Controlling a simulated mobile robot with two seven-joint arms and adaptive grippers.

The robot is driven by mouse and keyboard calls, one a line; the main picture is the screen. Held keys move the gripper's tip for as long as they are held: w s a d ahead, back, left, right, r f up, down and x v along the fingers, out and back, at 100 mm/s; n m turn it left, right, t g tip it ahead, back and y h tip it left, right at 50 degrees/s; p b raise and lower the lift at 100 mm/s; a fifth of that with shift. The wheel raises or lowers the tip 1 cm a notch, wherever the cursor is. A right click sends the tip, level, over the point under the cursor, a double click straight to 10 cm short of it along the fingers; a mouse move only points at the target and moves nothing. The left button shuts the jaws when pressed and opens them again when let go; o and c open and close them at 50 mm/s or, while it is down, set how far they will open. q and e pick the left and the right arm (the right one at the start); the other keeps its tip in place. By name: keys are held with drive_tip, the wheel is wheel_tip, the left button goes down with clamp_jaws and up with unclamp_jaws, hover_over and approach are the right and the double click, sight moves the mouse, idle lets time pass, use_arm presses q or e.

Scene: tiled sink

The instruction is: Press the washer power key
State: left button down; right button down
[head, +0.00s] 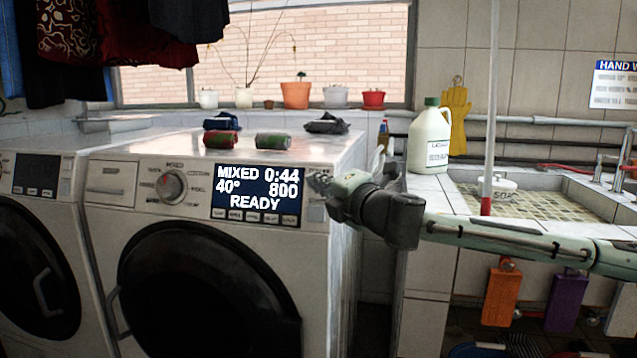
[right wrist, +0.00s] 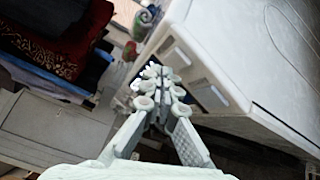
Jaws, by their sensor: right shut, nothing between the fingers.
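A row of small keys (head: 254,217) runs along the display's lower edge. Their labels are too small to read, so I cannot tell which is the power key. My right gripper (head: 318,184) comes in from the right, its tips by the right edge of the control panel. In the right wrist view the gripper (right wrist: 158,74) is shut and empty, and its fingers partly hide the panel. Contact cannot be told. My left gripper is not in view.
A second washer (head: 40,250) stands at the left. Two cans (head: 272,141) lie on the washer top, and dark clothes (head: 110,40) hang above. A white jug (head: 429,140) stands by the tiled sink (head: 540,200) at the right. An upright pole (head: 488,150) rises before the sink.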

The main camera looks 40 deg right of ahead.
drive_tip(key=s+a+r+p, duration=0.1)
drive_tip(key=s+a+r, duration=0.1)
drive_tip(key=s+a, duration=0.1)
drive_tip(key=shift+s+a, duration=0.35)
drive_tip(key=shift+a, duration=0.3)
idle(1.3)
